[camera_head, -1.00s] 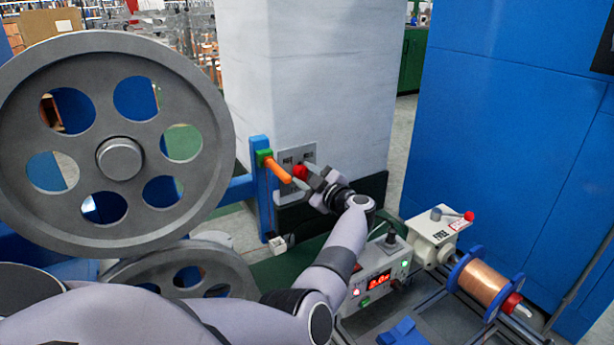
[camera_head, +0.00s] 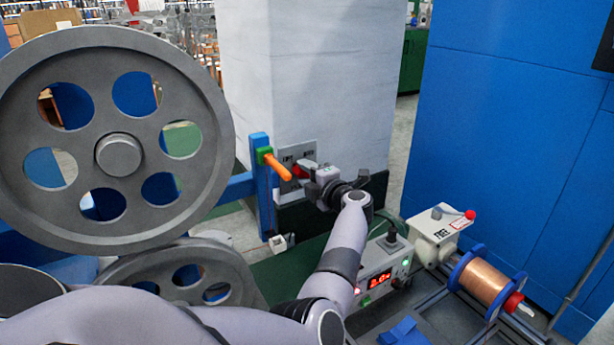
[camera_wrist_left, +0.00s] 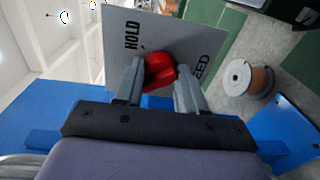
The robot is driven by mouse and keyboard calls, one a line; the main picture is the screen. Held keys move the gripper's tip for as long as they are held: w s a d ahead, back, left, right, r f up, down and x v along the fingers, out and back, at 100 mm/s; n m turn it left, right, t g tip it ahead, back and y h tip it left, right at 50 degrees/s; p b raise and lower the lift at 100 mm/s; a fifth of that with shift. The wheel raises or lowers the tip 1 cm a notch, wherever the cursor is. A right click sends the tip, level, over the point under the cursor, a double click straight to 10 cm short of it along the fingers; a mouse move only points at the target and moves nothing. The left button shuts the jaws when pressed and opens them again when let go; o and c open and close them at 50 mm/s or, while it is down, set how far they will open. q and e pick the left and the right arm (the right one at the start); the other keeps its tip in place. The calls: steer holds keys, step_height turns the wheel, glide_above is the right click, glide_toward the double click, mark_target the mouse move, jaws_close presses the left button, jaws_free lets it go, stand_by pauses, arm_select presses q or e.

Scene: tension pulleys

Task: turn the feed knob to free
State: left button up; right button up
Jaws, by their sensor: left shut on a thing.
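The plate (camera_wrist_left: 175,35) there reads HOLD on one side and a word ending in EED, partly covered by a finger, on the other. In the head view my left gripper (camera_head: 305,173) reaches the knob from the right and partly hides it. My right gripper is not in view.
An orange handle (camera_head: 278,167) on a blue post (camera_head: 262,190) is close left of my gripper. A large grey wheel (camera_head: 60,215) fills the left.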

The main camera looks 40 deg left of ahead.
arm_select(q)
steer(key=shift+o, duration=0.2)
steer(key=shift+s+a+f+n, duration=0.1)
steer(key=shift+s+n, duration=0.05)
steer(key=shift+n, duration=0.45)
steer(key=o, duration=1)
steer(key=shift+d, duration=0.2)
